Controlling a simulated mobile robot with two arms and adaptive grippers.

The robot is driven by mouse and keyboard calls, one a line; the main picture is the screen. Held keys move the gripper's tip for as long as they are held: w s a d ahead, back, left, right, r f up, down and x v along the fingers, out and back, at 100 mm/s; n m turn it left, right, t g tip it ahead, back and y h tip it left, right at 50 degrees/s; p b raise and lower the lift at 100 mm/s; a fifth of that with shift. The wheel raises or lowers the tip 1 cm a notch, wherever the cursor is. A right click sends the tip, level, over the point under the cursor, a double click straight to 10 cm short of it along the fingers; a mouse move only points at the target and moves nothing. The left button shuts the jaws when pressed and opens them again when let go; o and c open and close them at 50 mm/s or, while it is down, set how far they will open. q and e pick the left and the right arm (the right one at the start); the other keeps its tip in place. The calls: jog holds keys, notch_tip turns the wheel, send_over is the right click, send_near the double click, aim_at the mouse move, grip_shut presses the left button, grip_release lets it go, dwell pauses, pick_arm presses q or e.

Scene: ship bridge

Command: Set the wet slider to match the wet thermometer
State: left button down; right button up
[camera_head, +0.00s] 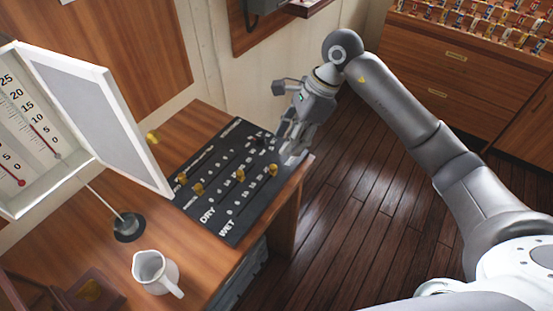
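A black panel (218,210) with rows marked DRY and WET lies on the wooden desk. A yellow knob (272,169) sits toward the right end of the row along the WET edge. Another yellow knob (239,173) sits farther back, and two more are near the panel's left side. A white box (38,190) at the left holds thermometers with red columns; which one is wet cannot be read. My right gripper (290,140) is low over the panel's far right end, just beyond the WET-side knob and apparently apart from it. Its finger opening is unclear. My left gripper is not in view.
The box's open door (100,115) stands over the desk, left of the panel. A white jug (155,272) and a black round base (128,227) with a thin rod stand nearer. Drawers (430,75) are at the back right. The plank floor right of the desk is clear.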

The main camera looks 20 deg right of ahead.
aim_at(274, 166)
jog(key=p+x, duration=0.2)
jog(key=x, duration=0.6)
jog(key=shift+a+f, duration=0.2)
jog(key=shift+f, duration=0.15)
grip_shut()
